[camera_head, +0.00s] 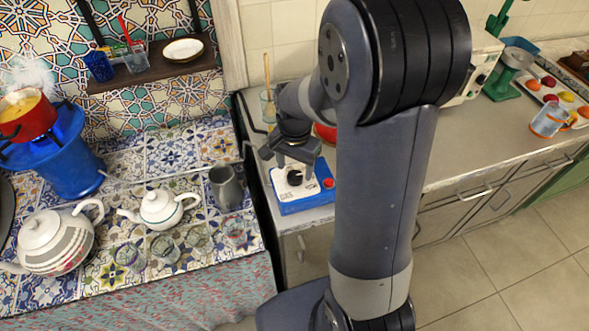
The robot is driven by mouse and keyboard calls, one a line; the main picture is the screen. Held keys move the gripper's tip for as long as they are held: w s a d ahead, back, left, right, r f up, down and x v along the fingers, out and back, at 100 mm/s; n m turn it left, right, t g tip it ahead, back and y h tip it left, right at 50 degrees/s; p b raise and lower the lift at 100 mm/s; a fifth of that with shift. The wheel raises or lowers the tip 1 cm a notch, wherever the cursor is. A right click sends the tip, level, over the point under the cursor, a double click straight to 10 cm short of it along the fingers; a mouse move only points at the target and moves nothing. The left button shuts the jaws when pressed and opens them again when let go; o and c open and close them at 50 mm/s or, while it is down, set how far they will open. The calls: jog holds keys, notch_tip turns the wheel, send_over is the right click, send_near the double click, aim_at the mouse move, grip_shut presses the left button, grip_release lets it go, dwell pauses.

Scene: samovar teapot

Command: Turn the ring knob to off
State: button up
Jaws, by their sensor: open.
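The black ring knob (295,178) sits on the white top panel of a small blue box (308,201), which stands on the grey counter. The panel carries lettering that seems to read "GAS", and a red button (328,183) is to the right of the knob. My gripper (290,164) points down just above the knob with its fingers apart, and holds nothing. Whether a finger touches the knob cannot be told from this angle. The knob's pointer is too small to read. A blue burner (70,160) with a red pot (27,115) stands at the left, with a bluish glow under the pot.
My arm hides the counter behind the box. A glass with a wooden stick (268,104) stands behind my gripper. On the tiled table are a grey jug (226,187), a small white teapot (160,208), a large teapot (55,240) and several glasses. Floor at right is clear.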

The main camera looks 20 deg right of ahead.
aim_at(294, 177)
jog(key=shift+f, duration=1.25)
jog(key=shift+c, duration=0.5)
jog(key=c, duration=0.9)
